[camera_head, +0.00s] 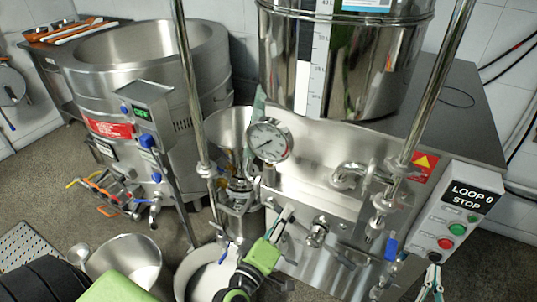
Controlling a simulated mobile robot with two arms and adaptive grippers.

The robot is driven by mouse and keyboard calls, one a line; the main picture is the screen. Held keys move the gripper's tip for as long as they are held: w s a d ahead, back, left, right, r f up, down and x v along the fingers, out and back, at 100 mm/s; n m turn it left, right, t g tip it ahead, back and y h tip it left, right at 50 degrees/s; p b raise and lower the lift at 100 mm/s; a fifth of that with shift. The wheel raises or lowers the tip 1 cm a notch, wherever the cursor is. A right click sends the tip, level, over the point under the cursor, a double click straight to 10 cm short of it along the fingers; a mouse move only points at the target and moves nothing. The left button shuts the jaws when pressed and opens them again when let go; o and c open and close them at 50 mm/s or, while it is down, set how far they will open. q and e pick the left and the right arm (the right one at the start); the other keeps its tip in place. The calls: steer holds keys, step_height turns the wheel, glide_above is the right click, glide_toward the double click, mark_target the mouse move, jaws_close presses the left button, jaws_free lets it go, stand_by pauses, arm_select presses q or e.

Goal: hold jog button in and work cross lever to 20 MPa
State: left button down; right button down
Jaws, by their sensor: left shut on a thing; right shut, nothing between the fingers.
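The control box (449,222) at the right reads "LOOP 0 STOP" and carries a green button (458,229), a red button (445,243) and a dark button (434,257) at its lower end. My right gripper (434,261) is shut and empty, its tips at the dark button; I cannot tell whether it is pressed in. My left gripper (285,214) is shut on a small part at the mill's front, seemingly the cross lever, which its fingers mostly hide. The round pressure gauge (267,141) has its needle toward the lower left; its figures are too small to read.
A steel hopper (345,65) stands over the mill between upright posts. A large steel vessel (150,60) stands at the left. A steel bucket (125,262) and a pale tub (205,273) stand on the floor near my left arm. A blue-handled valve (391,248) lies between my grippers.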

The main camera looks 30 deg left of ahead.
arm_select(q)
steer(key=shift+a+r, duration=0.1)
steer(key=shift+a, duration=0.1)
steer(key=c, duration=1.8)
jaws_free()
steer(key=shift+c, duration=0.2)
steer(key=shift+w, duration=0.15)
arm_select(e)
steer(key=s, duration=0.3)
steer(key=shift+s+a, duration=0.1)
steer(key=shift+s, duration=0.1)
arm_select(q)
steer(key=s, duration=0.9)
steer(key=shift+d, duration=0.15)
arm_select(e)
steer(key=shift+f, duration=0.15)
arm_select(q)
steer(key=shift+s+f, duration=0.1)
steer(key=shift+f, duration=0.15)
arm_select(e)
steer(key=shift+f, duration=0.1)
